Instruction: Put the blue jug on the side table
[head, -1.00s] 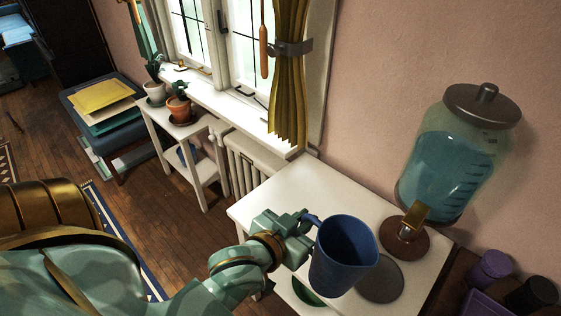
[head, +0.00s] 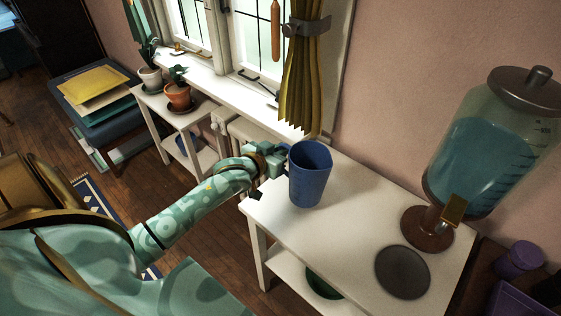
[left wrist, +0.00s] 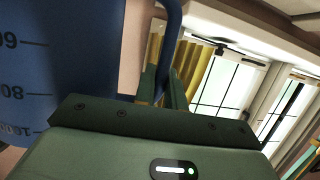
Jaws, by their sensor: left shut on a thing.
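The blue jug (head: 310,178) is upright above the left end of a white table (head: 348,222); I cannot tell whether its base touches the top. My left gripper (head: 281,160) is at the jug's left side, shut on its handle. In the left wrist view the jug (left wrist: 60,60), with volume marks, fills the left side, and its handle (left wrist: 172,40) runs down between the fingers (left wrist: 160,95). A second, smaller white table (head: 150,101) with potted plants stands under the window. My right gripper is not in view.
A glass dispenser (head: 475,155) with blue liquid stands on the white table's right part, beside a grey disc (head: 402,272). Purple containers (head: 520,258) are at the far right. A yellow curtain (head: 303,85) hangs behind the jug. The table's middle is clear.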

